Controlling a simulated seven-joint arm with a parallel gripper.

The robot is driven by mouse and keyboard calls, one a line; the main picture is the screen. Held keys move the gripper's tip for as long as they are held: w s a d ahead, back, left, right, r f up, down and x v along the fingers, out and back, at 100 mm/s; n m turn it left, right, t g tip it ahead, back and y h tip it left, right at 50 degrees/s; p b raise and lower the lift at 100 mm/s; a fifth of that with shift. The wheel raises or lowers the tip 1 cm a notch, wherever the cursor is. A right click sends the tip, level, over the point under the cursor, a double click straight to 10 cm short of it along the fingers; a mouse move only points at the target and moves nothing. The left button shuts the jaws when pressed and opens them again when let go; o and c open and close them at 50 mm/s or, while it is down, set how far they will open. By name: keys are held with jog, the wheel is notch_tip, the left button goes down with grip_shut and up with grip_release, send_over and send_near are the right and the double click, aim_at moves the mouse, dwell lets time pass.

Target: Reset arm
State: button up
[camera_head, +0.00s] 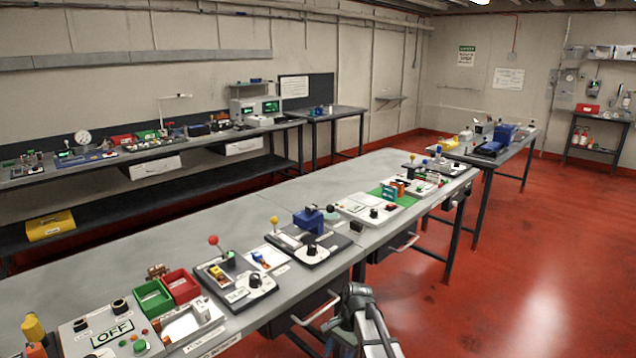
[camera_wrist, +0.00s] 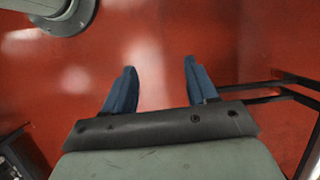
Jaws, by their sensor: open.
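My gripper (camera_wrist: 160,85) shows in the wrist view with its two blue fingers spread apart. Nothing is between them; only the red floor (camera_wrist: 150,50) shows behind. In the head view part of my arm (camera_head: 362,325) is at the bottom centre, in front of the near edge of the long grey workbench (camera_head: 240,215). The fingertips cannot be made out in that view.
The bench carries an OFF panel (camera_head: 112,332), a green bin (camera_head: 153,298), a red bin (camera_head: 181,285) and several device boards. A drawer handle (camera_head: 316,310) sticks out of its front near my arm. Red floor (camera_head: 520,270) is clear to the right.

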jog(key=s+d+f+n+g+h, duration=0.1)
jog(key=s+d+f+n+g, duration=0.2)
jog(key=s+f, duration=1.05)
jog(key=s+d+f+n+h, duration=0.15)
jog(key=s+d+f, duration=0.45)
jog(key=s+f, duration=0.75)
jog(key=s+d+f+n, duration=0.1)
jog(key=s+n, duration=0.1)
jog(key=s, duration=0.5)
jog(key=s+d+f+n+g, duration=0.1)
jog(key=s+n, duration=0.1)
jog(key=s, duration=0.6)
jog(key=shift+d+f, duration=0.2)
jog(key=shift+f, duration=0.15)
